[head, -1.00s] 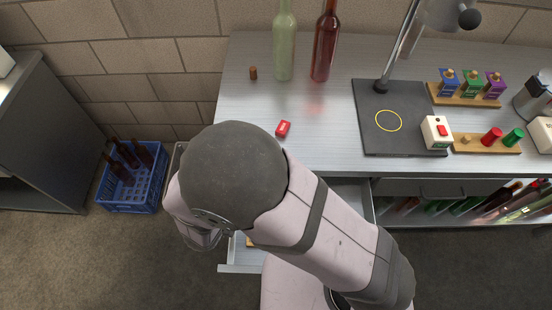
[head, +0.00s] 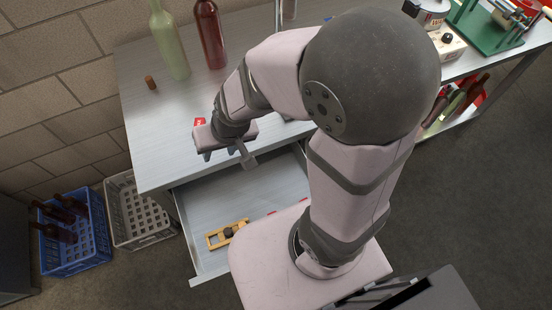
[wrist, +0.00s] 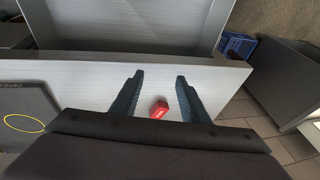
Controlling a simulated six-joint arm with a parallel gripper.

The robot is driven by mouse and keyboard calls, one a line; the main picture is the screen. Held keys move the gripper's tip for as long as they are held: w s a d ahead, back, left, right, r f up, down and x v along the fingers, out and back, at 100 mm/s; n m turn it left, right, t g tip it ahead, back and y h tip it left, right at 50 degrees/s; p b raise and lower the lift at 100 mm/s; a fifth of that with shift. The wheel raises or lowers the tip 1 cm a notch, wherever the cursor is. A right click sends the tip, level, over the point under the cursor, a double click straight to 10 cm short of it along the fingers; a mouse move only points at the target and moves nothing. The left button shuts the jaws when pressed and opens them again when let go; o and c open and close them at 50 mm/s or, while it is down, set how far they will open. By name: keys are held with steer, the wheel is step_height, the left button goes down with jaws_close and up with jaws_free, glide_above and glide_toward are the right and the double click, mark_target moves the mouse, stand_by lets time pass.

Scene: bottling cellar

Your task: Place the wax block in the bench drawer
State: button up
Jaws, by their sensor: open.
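The wax block, a small red block with pale lettering (head: 199,121), lies on the metal bench top (head: 160,150) near its front left. In the head view it is partly hidden behind my gripper (head: 228,158). My gripper is open and empty, above the bench's front edge. In the wrist view the red block (wrist: 159,109) appears between the two spread fingers (wrist: 160,76), below their tips in the picture; contact is not visible. The bench drawer (head: 215,274) is pulled open under the bench. It also shows in the wrist view (wrist: 120,46).
In the drawer lie a wooden piece with a dark knob (head: 227,233) and something red, partly hidden. A green bottle (head: 168,40), a dark red bottle (head: 210,35) and a cork (head: 150,82) stand behind. Grey (head: 135,210) and blue (head: 75,245) crates sit on the floor left.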

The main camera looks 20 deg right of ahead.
steer(key=s+d+r+g+h, duration=0.1)
steer(key=s+d+g+h, duration=0.1)
steer(key=s+d, duration=0.6)
steer(key=d+g, duration=0.1)
steer(key=d, duration=0.2)
steer(key=shift+s+d, duration=0.2)
steer(key=shift+s, duration=0.1)
steer(key=shift+o, duration=0.6)
steer(key=shift+s+d, duration=0.1)
steer(key=shift+g, duration=0.3)
